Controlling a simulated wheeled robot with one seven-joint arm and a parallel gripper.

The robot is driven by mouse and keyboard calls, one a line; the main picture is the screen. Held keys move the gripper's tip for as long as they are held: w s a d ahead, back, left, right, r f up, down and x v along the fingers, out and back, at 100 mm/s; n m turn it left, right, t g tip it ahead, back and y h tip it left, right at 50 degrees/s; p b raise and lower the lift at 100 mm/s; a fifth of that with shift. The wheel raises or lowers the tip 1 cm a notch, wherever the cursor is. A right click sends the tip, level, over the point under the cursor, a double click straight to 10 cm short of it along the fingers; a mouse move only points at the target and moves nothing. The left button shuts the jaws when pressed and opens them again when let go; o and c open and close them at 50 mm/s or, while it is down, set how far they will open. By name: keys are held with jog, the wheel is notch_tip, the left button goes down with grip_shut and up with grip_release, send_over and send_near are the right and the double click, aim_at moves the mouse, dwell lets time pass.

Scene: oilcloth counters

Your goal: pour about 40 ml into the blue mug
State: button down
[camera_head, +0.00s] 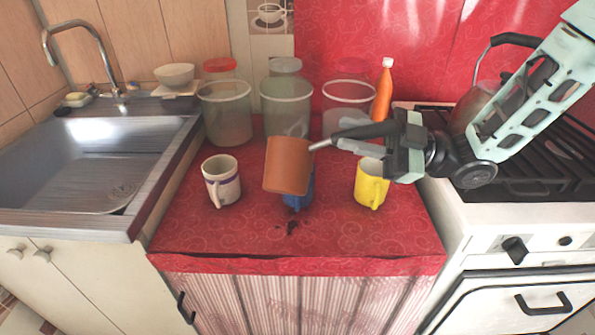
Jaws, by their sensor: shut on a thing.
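My gripper (362,139) is shut on the dark handle of a copper-brown pot (287,166). It holds the pot over the middle of the red oilcloth counter, with the pot tilted a little. The blue mug (297,201) stands on the counter behind and below the pot. Only its lower part shows; its rim and inside are hidden by the pot. I cannot see any liquid in the pot or a stream leaving it.
A white mug with a dark band (222,183) stands left of the blue mug, a yellow mug (371,186) right. Large clear canisters (286,105) and an orange bottle (383,90) stand behind. Dark spots (292,228) mark the cloth in front. Sink (100,165) left, stove (520,215) right.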

jog(key=shift+s+a+n+g+b, duration=0.2)
jog(key=shift+s+n+b, duration=0.2)
jog(key=shift+s+n, duration=0.2)
jog(key=shift+s+a+n+g+b, duration=0.1)
jog(key=shift+s+n+g+b, duration=0.1)
jog(key=shift+s+n+b, duration=0.25)
dwell(1.1)
